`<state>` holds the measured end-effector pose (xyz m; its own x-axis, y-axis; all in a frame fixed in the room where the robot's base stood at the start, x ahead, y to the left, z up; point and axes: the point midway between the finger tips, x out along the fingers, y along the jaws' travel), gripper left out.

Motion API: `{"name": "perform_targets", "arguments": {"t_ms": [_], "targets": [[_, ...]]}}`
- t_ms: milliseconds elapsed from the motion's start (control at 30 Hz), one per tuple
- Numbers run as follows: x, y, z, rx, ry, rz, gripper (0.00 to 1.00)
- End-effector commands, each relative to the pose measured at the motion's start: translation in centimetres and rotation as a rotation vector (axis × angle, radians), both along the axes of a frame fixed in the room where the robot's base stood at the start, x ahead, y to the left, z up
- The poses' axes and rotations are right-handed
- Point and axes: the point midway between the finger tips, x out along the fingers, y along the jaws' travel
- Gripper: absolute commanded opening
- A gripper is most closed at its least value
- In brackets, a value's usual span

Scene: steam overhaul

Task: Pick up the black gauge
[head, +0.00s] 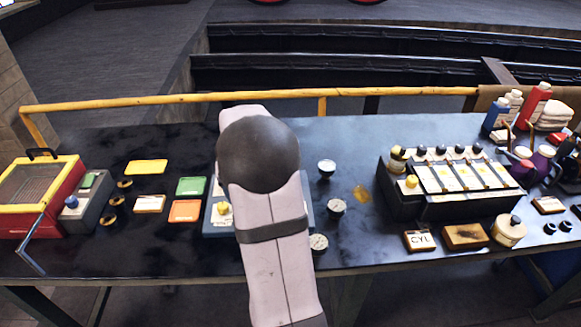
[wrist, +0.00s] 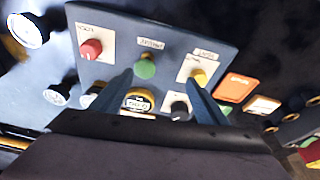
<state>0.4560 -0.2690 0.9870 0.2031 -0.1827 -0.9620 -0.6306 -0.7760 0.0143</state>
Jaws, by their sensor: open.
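Three small round gauges with pale faces and dark sides stand right of my arm in the head view: a rear gauge (head: 326,167), a middle gauge (head: 336,207) and a front gauge (head: 318,243). I cannot tell which one is the black gauge. In the wrist view, one gauge (wrist: 27,30) shows at the top left and another (wrist: 57,94) below it. My gripper (wrist: 160,76) is open and empty, over a blue-grey panel (wrist: 115,22) with coloured knobs. The gauges lie to the left of its fingers in that view. In the head view my arm hides the gripper.
The panel carries red (wrist: 91,49), green (wrist: 145,67) and yellow (wrist: 198,77) knobs. Coloured cards (head: 185,210) lie left of my arm. A dark rack (head: 450,205) stands right of the gauges. A yellow rail (head: 200,99) runs along the back.

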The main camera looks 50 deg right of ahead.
Motion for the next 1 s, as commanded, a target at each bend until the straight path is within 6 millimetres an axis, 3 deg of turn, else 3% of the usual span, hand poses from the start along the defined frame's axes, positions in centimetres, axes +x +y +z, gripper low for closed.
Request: {"name": "perform_targets", "arguments": {"t_ms": [33,100,200,333,467,1000], "targets": [[0.1,-3.1,0.9,-0.011,-0.016,-0.060,0.68],[0.0,-6.8,1.4,-0.028,-0.037,-0.126,0.68],[-0.4,-11.0,2.0,-0.050,-0.061,-0.203,0.68],[-1.0,-14.3,2.4,-0.069,-0.082,-0.260,0.68],[-1.2,-15.3,2.4,-0.075,-0.090,-0.279,0.68],[-0.8,-16.0,0.4,-0.075,-0.090,-0.277,0.68]]}}
